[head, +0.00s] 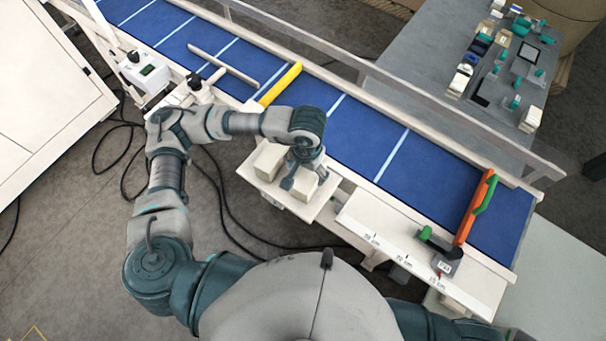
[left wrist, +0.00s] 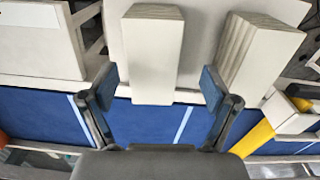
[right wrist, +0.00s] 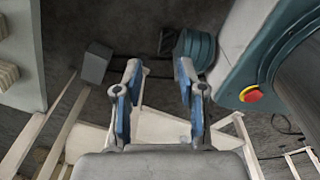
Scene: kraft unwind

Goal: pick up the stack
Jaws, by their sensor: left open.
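Two cream block-like stacks rest on a small pale side shelf (head: 318,206) beside the conveyor. One stack (head: 268,161) is left of my left gripper (head: 294,178); the other stack (head: 304,187) is by its fingers, partly covered by it. In the left wrist view, one pale stack (left wrist: 152,50) lies ahead between the open fingers, with no visible grip on it. The other stack (left wrist: 258,52), with layered edges, is right of it, beyond the right finger. My right gripper (right wrist: 157,75) has its fingers apart with nothing between them; it does not show in the head view.
The blue conveyor (head: 375,150) runs behind the shelf, with a yellow bar (head: 280,84) and an orange bar (head: 474,207) across it. A ruler-marked ledge (head: 400,251) is at the right. A grey table (head: 440,75) with small parts stands behind. Cables lie on the floor.

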